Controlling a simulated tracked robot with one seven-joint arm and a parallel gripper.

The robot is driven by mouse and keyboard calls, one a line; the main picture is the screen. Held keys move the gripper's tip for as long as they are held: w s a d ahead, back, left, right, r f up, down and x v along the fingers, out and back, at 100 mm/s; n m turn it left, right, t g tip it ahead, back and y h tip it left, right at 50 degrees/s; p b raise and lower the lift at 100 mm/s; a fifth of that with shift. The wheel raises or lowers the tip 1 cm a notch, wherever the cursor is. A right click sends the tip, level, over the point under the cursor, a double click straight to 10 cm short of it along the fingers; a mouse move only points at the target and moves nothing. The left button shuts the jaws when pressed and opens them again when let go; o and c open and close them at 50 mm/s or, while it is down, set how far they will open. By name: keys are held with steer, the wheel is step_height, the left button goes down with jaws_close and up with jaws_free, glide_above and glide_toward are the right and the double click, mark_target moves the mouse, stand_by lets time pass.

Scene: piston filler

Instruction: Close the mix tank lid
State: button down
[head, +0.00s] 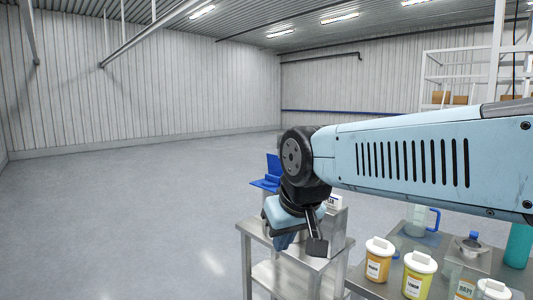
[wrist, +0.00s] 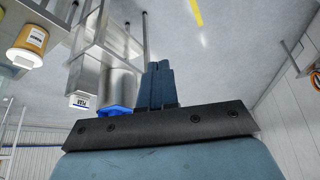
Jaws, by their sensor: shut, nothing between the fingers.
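A blue lid-like part (head: 272,168) shows behind my wrist in the head view, with an upright panel and a flatter piece below it. In the wrist view a blue part (wrist: 117,110) sits at the end of a steel, rounded body (wrist: 118,88), which looks like the mix tank. In the head view the steel body (head: 338,228) is mostly hidden by my arm, so I cannot tell how the lid meets it. My gripper (head: 283,242) points down over the near side of the steel stand. Its fingers are together and empty, also in the wrist view (wrist: 158,68).
The steel stand (head: 250,228) holds the equipment. To its right, a table (head: 365,280) carries an orange-labelled jar (head: 377,262), a yellow jar (head: 417,276), a jug (head: 420,221) and a teal container (head: 519,245). Open floor (head: 130,220) lies to the left.

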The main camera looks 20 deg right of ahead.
steer(key=n+h, duration=0.4)
steer(key=h, duration=1.3)
glide_toward(285, 150)
steer(key=x, duration=0.6)
steer(key=shift+w+d, duration=0.15)
steer(key=shift+d, duration=0.2)
